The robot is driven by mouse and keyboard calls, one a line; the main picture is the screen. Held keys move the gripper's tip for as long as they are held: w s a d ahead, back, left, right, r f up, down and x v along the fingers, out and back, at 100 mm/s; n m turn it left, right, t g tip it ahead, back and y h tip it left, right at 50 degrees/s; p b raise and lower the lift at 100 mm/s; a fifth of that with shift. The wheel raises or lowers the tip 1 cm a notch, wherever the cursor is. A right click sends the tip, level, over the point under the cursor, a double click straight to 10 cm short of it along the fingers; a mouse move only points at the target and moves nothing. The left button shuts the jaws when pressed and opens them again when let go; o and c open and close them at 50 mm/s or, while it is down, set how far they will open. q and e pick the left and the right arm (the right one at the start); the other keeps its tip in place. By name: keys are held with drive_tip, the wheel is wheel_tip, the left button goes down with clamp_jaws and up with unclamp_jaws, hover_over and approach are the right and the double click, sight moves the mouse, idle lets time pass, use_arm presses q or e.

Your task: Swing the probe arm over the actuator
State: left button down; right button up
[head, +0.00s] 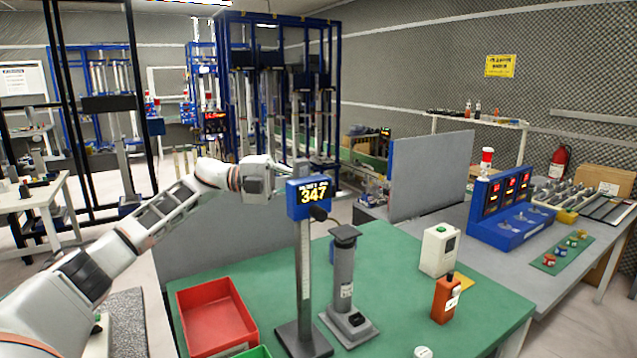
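A measuring stand (306,265) with a tall post stands on the green mat. Its blue display head (309,197) reads 347, and a short black probe part (319,213) sticks out at its right side. The actuator (342,275), a grey cylinder with a dark flat cap, stands upright just right of the post on its own base. The probe part is above and slightly left of the cap in the picture, with a gap between them. My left gripper (296,178) is at the display head; its fingers are mostly hidden there, and contact is unclear. My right gripper is out of view.
A red tray (215,316) and a green tray edge (252,352) lie left of the stand. A white box (438,249) and an orange device (445,299) stand to the right. A grey partition (430,175) rises behind the bench.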

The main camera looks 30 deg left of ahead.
use_arm(q)
drive_tip(key=v, duration=1.2)
idle(0.3)
